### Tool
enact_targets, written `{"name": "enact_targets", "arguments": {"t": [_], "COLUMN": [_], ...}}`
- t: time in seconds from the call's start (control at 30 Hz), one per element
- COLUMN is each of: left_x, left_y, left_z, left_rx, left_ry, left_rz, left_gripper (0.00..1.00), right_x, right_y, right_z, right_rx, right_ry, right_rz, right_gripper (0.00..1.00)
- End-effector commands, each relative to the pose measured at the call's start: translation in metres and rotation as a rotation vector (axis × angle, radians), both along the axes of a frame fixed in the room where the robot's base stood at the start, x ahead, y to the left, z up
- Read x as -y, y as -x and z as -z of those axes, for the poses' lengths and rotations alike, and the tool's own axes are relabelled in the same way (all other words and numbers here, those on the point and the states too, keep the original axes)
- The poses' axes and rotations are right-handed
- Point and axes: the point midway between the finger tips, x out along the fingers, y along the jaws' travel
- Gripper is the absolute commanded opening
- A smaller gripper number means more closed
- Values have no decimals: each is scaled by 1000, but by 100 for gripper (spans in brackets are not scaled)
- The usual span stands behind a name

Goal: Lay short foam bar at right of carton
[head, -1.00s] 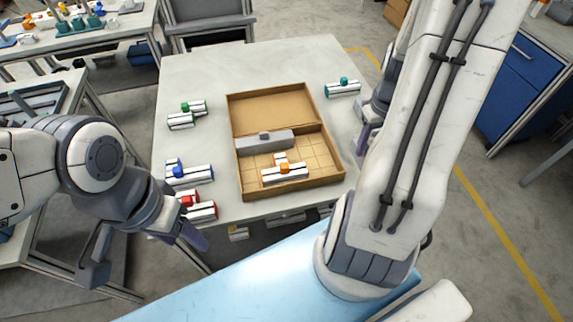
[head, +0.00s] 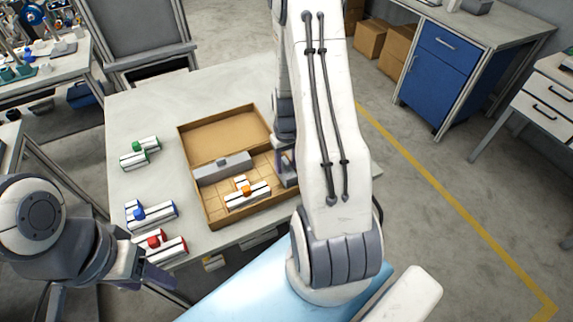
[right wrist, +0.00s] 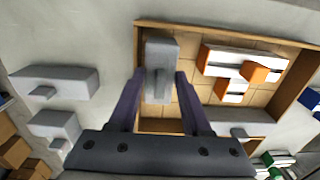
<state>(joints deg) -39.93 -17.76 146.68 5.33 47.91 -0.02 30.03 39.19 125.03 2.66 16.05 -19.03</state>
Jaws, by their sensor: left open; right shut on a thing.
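The open carton (head: 213,219) lies on the table. My right gripper (right wrist: 158,88) is shut on the short grey foam bar (right wrist: 160,55), at the right end of the carton's front section. The bar lies along the right wall in the head view; I cannot tell whether it touches the bottom. A long grey foam bar (head: 222,170) runs across the carton's middle. White reel pieces with an orange part (head: 246,191) lie in the front section. My left gripper (head: 108,288) is open and empty by the table's front left corner.
Green-and-white (head: 139,152), blue-and-white (head: 150,214) and red-and-white (head: 160,246) pieces stand left of the carton. Two grey blocks (right wrist: 55,80) lie beside the carton in the right wrist view. My right arm hides the table's right side in the head view.

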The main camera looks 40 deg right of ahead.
Motion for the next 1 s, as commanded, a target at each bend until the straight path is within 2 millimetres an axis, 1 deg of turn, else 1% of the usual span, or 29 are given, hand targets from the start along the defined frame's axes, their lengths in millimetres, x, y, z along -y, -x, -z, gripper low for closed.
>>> {"name": "enact_targets", "arguments": {"t": [0.03, 0.13, 0.4, 0.53, 0.57, 0.6, 0.63, 0.9, 1.0], "left_x": [0, 0, 0, 0, 0, 0, 0, 0, 0], "left_y": [0, 0, 0, 0, 0, 0, 0, 0, 0], "left_z": [-3, -4, -3, 1, 0, -1, -1, -1, -5], "left_rx": [0, 0, 0, 0, 0, 0, 0, 0, 0], "left_ry": [0, 0, 0, 0, 0, 0, 0, 0, 0], "left_rz": [0, 0, 0, 0, 0, 0, 0, 0, 0], "left_gripper": [59, 59, 59, 59, 59, 59, 59, 59, 59], "right_x": [0, 0, 1, 1, 1, 1, 1, 1, 1], "right_y": [0, 0, 0, 0, 0, 0, 0, 0, 0], "right_z": [6, 14, 16, 20, 19, 18, 18, 18, 13], "right_rx": [-3, 0, 2, 1, 2, 2, 2, 1, 2], "right_ry": [-2, 0, 1, 1, 1, 1, 1, 1, 1], "right_rz": [1, 0, 0, 0, 0, -1, 0, 0, 0], "right_gripper": [0, 0, 0, 0, 60, 75, 78, 78, 78]}}
